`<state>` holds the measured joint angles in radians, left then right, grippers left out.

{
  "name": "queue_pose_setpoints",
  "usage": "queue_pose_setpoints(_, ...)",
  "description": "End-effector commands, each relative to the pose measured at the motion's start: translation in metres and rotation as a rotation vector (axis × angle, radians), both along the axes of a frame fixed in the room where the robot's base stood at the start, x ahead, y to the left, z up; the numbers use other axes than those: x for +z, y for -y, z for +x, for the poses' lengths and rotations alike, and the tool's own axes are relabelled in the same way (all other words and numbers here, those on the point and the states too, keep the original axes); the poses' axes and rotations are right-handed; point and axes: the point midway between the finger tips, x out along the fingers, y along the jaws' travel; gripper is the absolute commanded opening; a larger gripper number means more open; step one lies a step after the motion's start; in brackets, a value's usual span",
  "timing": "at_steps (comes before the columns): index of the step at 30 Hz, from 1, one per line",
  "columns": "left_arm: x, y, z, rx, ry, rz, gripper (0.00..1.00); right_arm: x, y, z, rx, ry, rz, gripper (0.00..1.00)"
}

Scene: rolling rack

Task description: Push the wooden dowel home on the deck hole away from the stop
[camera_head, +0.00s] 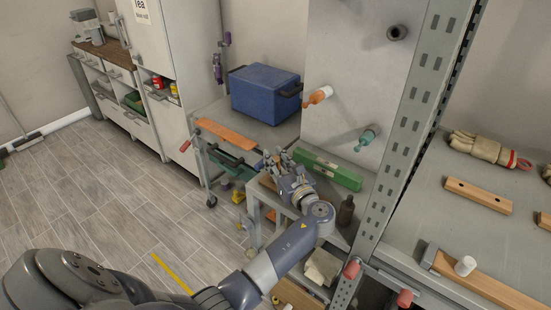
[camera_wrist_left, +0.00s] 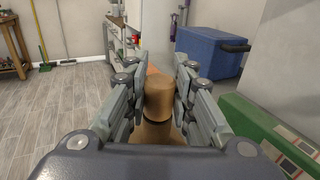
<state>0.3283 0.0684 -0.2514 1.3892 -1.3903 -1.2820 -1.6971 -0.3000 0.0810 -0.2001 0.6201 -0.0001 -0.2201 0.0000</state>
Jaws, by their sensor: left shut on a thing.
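My left gripper (camera_head: 277,162) reaches over a low grey bench in the head view, far from the planks on the right. In the left wrist view its fingers (camera_wrist_left: 159,85) are shut on a tan, wooden-looking cylinder (camera_wrist_left: 158,98) with a dark band below it and a wider tan part under that. I cannot tell whether this is the dowel or a tool. On the right shelf, a pale peg (camera_head: 465,266) stands upright on a wooden plank (camera_head: 497,290), near a grey end piece (camera_head: 429,256) that looks like the stop. The other plank hole is not visible. My right gripper is out of view.
A perforated grey upright (camera_head: 405,140) stands between my left gripper and the right shelf. A green box (camera_head: 328,169) and a dark bottle (camera_head: 345,211) are beside the gripper. A blue cooler (camera_head: 265,92) is behind. Gloves (camera_head: 480,147) and a holed wooden strip (camera_head: 478,195) lie on the shelf.

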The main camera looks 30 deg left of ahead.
Motion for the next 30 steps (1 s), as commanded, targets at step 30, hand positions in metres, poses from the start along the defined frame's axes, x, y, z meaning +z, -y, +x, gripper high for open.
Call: queue_pose_setpoints(30,-0.006,0.035,-0.024,-0.002,0.003,-0.005,0.43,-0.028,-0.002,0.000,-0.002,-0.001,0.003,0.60)
